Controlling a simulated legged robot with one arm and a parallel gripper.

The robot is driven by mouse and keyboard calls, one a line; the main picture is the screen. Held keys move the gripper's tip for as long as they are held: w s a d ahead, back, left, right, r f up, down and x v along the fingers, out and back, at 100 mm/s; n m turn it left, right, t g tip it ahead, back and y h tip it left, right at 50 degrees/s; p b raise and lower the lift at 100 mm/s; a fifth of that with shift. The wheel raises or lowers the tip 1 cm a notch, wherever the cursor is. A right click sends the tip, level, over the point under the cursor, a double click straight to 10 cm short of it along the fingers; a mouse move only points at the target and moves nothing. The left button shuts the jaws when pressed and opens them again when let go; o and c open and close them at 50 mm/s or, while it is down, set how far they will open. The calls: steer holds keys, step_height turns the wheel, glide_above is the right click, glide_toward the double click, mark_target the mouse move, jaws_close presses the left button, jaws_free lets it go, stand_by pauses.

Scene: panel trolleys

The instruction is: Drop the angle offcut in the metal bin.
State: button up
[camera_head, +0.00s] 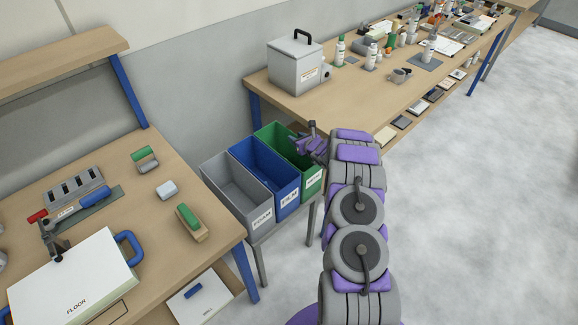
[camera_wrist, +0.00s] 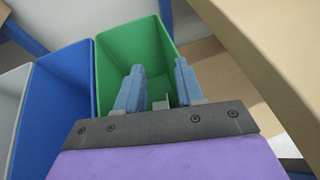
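The green bin (camera_head: 275,133) is the rightmost of three bins in a row; its front label seems to read METAL but is small. My gripper (camera_head: 306,146) is over the right part of this bin. In the wrist view, the two fingers (camera_wrist: 159,68) stand apart, pointing into the green bin (camera_wrist: 112,58). A small light-grey piece, apparently the angle offcut (camera_wrist: 160,104), shows in the gap between them, with no visible contact with either finger. I cannot tell its height above the bin floor. The offcut cannot be made out in the head view.
The blue bin (camera_head: 262,170) and grey bin (camera_head: 232,190) stand left of the green one. A workbench (camera_head: 150,240) with tools is at left. A long bench (camera_head: 350,105) with a grey lidded box (camera_head: 296,70) stands close behind and right. The floor at right is clear.

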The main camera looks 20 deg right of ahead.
steer(key=shift+d, duration=0.1)
steer(key=shift+s, duration=0.1)
steer(key=p+v, duration=0.3)
steer(key=v, duration=1.4)
steer(key=shift+d, duration=0.1)
